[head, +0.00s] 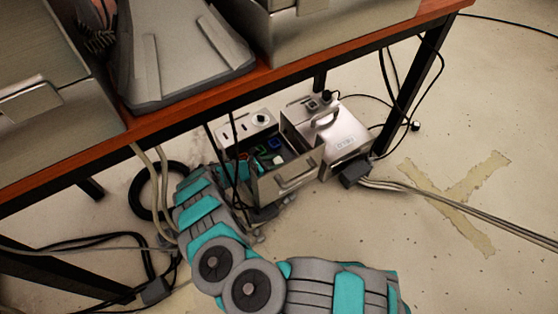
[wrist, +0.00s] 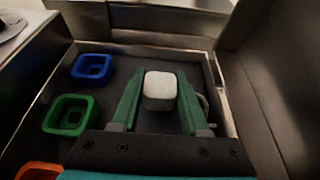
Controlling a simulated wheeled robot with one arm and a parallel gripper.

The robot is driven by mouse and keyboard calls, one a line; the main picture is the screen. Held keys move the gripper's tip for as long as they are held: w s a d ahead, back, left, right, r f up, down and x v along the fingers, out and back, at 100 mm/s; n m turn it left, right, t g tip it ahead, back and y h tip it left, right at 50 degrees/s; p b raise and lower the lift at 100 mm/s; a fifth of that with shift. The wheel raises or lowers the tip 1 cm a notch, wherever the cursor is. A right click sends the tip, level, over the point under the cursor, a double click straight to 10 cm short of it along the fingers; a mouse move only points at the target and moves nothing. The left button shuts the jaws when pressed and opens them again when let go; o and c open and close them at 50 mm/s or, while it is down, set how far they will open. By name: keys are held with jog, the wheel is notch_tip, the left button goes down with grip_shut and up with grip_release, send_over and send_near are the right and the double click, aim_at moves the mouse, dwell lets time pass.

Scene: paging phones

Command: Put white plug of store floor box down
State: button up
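The white plug (wrist: 160,90) is a rounded white block between the green fingers of my gripper (wrist: 160,84), which appear closed on its two sides. They are inside the open grey metal drawer of the store floor box (wrist: 95,50), over its dark floor. How far the plug is above the floor, I cannot tell. In the head view, the box drawer (head: 296,180) stands pulled open under the table, and my arm reaches into it from the left. A small white spot inside may be the plug.
Inside the drawer, to the left of my gripper, are blue (wrist: 92,67), green (wrist: 69,115) and orange (wrist: 40,171) square frames. The wooden table (head: 300,64) is above. Dark cables hang before the drawer, and a cable bundle (head: 440,195) runs right over the floor.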

jog(key=o, duration=0.4)
jog(key=shift+r, duration=0.1)
jog(key=shift+s+a+r, duration=0.2)
jog(key=shift+a, duration=0.1)
jog(key=v, duration=1.1)
jog(key=shift+s+p, duration=0.1)
jog(key=shift+p, duration=0.25)
